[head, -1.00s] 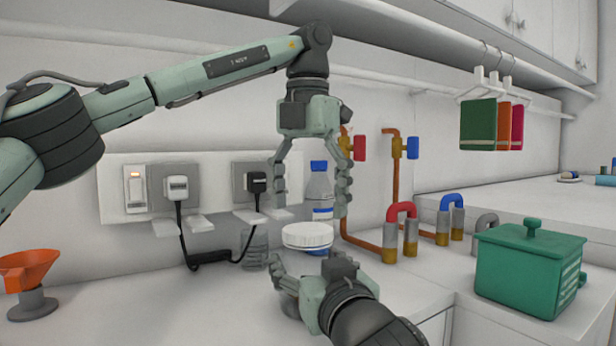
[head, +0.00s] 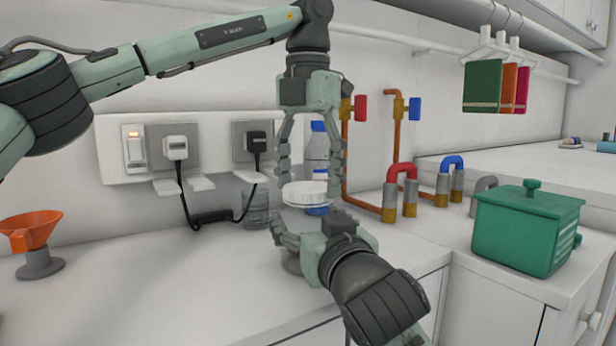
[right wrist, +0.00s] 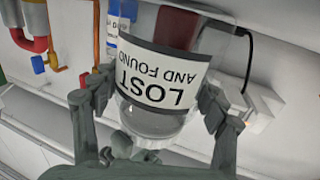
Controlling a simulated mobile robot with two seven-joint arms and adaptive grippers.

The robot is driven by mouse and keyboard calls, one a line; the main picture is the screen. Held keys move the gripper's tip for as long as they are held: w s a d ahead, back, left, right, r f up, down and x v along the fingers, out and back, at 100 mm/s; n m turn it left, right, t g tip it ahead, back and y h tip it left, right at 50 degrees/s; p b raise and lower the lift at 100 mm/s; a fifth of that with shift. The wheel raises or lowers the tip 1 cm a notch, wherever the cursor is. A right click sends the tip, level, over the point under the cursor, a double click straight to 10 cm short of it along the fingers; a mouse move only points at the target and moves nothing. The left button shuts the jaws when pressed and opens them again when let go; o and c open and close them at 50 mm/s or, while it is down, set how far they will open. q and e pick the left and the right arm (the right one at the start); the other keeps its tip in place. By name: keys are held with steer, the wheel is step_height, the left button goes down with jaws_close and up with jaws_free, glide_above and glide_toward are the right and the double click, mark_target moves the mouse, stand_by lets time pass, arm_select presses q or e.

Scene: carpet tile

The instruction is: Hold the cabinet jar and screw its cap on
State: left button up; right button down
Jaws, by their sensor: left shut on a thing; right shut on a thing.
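My left gripper (head: 308,188) comes down from above and is shut on the round white cap (head: 305,196), a finger on each side. The cap sits level at the jar's top; how tightly it is seated cannot be told. My right gripper (head: 283,238) is below the cap and shut on the jar; it also shows in the right wrist view (right wrist: 150,105). There the clear jar (right wrist: 165,72), with a white "LOST AND FOUND" label, appears upside down between both fingers. In the head view the right gripper hides most of the jar.
Wall outlets with plugs (head: 175,147), pipes and red and blue hooped fittings (head: 401,172) are behind. A green box (head: 525,232) is right, an orange funnel (head: 31,230) left.

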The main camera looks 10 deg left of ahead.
arm_select(q)
steer(key=m, duration=0.5)
steer(key=o, duration=1.4)
step_height(320, 180, up, 12)
arm_select(e)
steer(key=shift+c, duration=0.3)
jaws_free()
